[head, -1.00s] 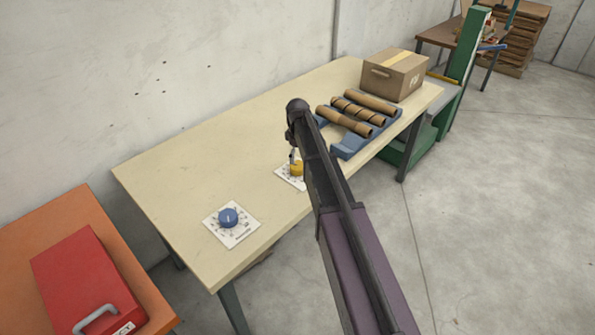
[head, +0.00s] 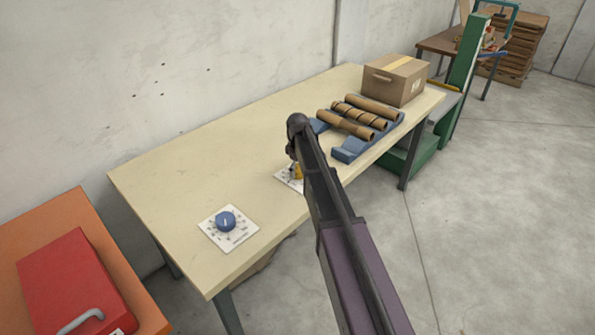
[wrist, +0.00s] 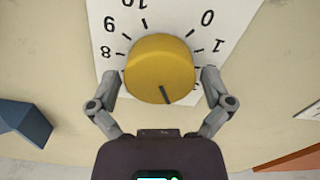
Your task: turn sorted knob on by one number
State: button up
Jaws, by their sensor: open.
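In the wrist view a yellow knob (wrist: 160,68) sits on a white dial card (wrist: 180,17) with printed numbers; 0, 1, 8, 9 and 10 can be made out. Its dark pointer line faces the bottom of the picture, toward my palm, where the scale is hidden. My gripper (wrist: 160,76) is open, one finger on each side of the knob. I cannot tell if either finger touches it. In the head view my arm mostly hides the yellow knob (head: 297,173). A blue knob (head: 225,221) on its own card (head: 239,241) is at the left; neither card's label is readable.
The cream table (head: 185,180) has free room behind the knobs. Brown rolls (head: 346,124) lie on a blue rack (head: 347,154), with a cardboard box (head: 397,82) beyond. A red case (head: 68,285) is on the orange table (head: 40,215) at left.

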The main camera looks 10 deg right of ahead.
jog(key=c, duration=0.9)
jog(key=shift+m, duration=0.3)
jog(key=shift+m, duration=2.6)
jog(key=o, duration=0.9)
